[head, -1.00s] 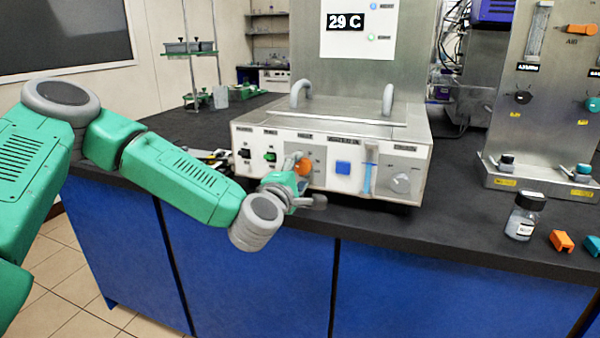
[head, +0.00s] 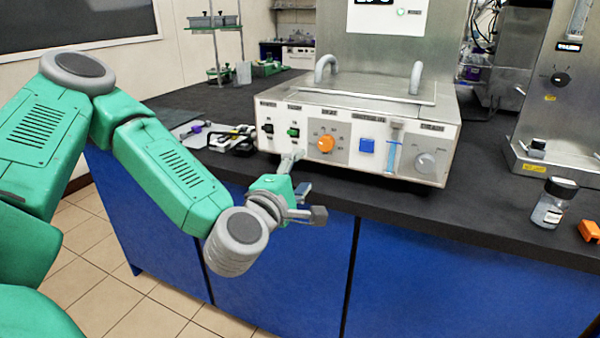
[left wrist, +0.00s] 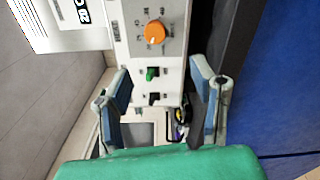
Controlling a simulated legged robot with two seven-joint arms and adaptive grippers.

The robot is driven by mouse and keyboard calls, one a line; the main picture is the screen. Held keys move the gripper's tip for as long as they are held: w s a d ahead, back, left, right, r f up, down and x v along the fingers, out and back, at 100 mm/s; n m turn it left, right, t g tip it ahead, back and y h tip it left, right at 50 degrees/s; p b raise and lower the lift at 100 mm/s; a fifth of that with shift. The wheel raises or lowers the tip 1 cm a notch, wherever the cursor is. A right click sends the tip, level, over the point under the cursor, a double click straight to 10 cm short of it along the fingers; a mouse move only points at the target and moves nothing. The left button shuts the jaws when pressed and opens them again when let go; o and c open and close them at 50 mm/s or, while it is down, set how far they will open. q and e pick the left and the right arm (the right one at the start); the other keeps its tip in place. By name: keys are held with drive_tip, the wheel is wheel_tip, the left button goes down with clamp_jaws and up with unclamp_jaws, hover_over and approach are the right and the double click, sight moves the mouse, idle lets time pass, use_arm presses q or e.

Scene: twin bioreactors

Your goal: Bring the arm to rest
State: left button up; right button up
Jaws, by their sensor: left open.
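My left arm comes in from the left in the head view, bent at the elbow. Its gripper (head: 305,187) is in front of the bench edge, below the control panel of the white unit (head: 350,150). In the left wrist view the left gripper (left wrist: 160,95) shows its two blue-padded fingers spread apart, with nothing between them. The orange knob (head: 326,144) sits on the panel above the gripper and apart from it. The knob also shows in the left wrist view (left wrist: 155,32), beyond the fingers. My right gripper is not in view.
The dark bench top (head: 470,205) runs along above blue cabinets (head: 280,265). A capped bottle (head: 553,203) and an orange block (head: 589,231) stand at the right. Small tools (head: 232,138) lie left of the unit. A steel panel (head: 560,100) stands at the right. Tiled floor is free in front.

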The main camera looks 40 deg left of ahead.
use_arm(q)
drive_tip(key=shift+d, duration=0.1)
idle(0.4)
drive_tip(key=s+d+f+m+g+h, duration=0.25)
drive_tip(key=d+f+m, duration=0.2)
drive_tip(key=f, duration=0.35)
drive_tip(key=s+d+f+m+g+h, duration=0.25)
drive_tip(key=s+d+f+m, duration=0.2)
drive_tip(key=f, duration=0.35)
drive_tip(key=s+d+f+m+g+h, duration=0.25)
drive_tip(key=f+m, duration=0.25)
drive_tip(key=f, duration=0.3)
drive_tip(key=s+a+f+m+g+y, duration=0.1)
drive_tip(key=s+f+m+g, duration=0.3)
drive_tip(key=s, duration=0.5)
drive_tip(key=s+a+f+m+g+y, duration=0.2)
drive_tip(key=s+a+f+m+g, duration=0.2)
drive_tip(key=s+f, duration=0.3)
drive_tip(key=shift+s+f+m+g, duration=0.25)
drive_tip(key=shift+s+m+g, duration=0.3)
drive_tip(key=shift+s+m, duration=0.3)
drive_tip(key=shift+w, duration=0.15)
